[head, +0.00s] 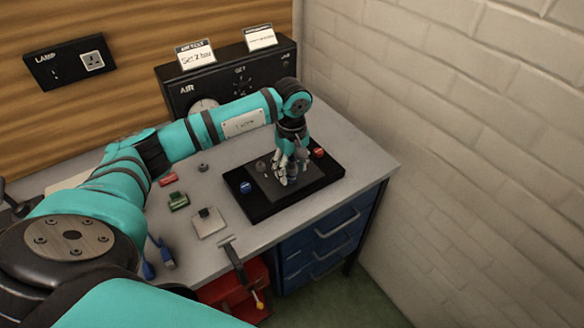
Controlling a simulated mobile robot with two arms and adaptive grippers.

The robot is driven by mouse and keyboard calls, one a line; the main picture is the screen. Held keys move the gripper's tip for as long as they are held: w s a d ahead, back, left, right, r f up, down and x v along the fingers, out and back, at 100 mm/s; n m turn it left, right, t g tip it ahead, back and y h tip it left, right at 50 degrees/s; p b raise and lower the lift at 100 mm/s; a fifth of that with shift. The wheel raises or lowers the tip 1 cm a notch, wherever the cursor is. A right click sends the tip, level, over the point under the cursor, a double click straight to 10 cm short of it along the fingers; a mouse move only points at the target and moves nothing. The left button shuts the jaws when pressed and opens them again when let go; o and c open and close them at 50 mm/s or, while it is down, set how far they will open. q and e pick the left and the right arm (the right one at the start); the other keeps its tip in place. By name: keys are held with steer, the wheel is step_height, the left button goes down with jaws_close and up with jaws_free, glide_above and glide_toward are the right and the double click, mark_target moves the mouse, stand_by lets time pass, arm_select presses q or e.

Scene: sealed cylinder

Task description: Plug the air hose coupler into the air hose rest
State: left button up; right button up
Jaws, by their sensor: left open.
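My left gripper (286,178) points down over the dark plate (268,190) in the middle of the black tray (265,212). Its fingers are open around or just beside small metallic parts on the plate; the fingers hide most of these parts. A blue fitting (246,187) sits at the left of the tray and a red fitting (318,152) at its far right. A small grey part (261,167) stands on the plate left of the gripper. I cannot tell which part is the air hose coupler or the air hose rest. My right gripper is not in view.
A black air panel (228,85) with a gauge and cards stands at the back. A red block (168,179), a green block (178,201) and a pale square plate (208,222) lie left of the tray. A brick wall (470,130) is right.

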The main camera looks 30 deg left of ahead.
mark_target(292, 162)
arm_select(q)
steer(key=shift+c, duration=0.4)
jaws_close()
steer(key=shift+r, duration=0.1)
stand_by(0.3)
steer(key=shift+r+p, duration=1.2)
steer(key=shift+r, duration=1.75)
